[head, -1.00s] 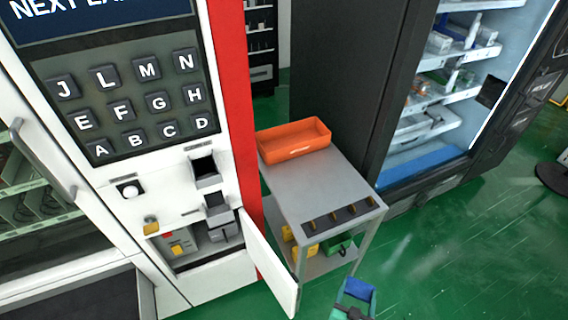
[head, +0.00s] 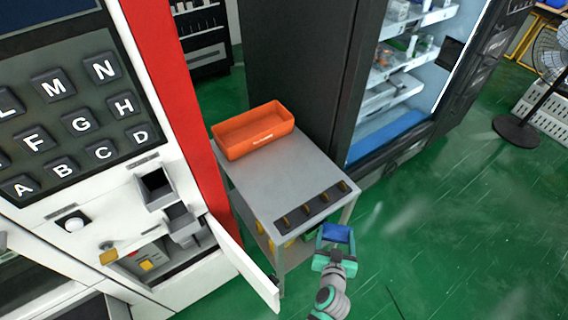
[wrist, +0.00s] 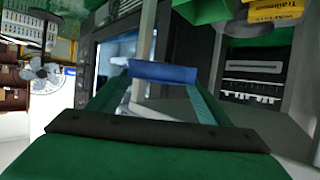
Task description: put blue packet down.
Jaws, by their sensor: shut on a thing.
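The blue packet (head: 336,233) is held at the tip of my gripper (head: 333,245), in front of the cart's right front corner. In the wrist view the blue packet (wrist: 162,72) spans between the two finger ends, and my gripper (wrist: 160,80) is shut on it. The grey cart (head: 270,182) stands beside the vending machine. Its top is mostly bare, with a dark strip of slots along the front edge. An orange bin (head: 252,130) sits at the back of the top.
The white machine's small door (head: 243,265) hangs open left of the cart. A dark glass-front cabinet (head: 292,75) stands behind the cart. A fan (head: 550,90) stands far right. Green floor (head: 450,220) on the right is clear. A green bin (wrist: 205,10) shows in the wrist view.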

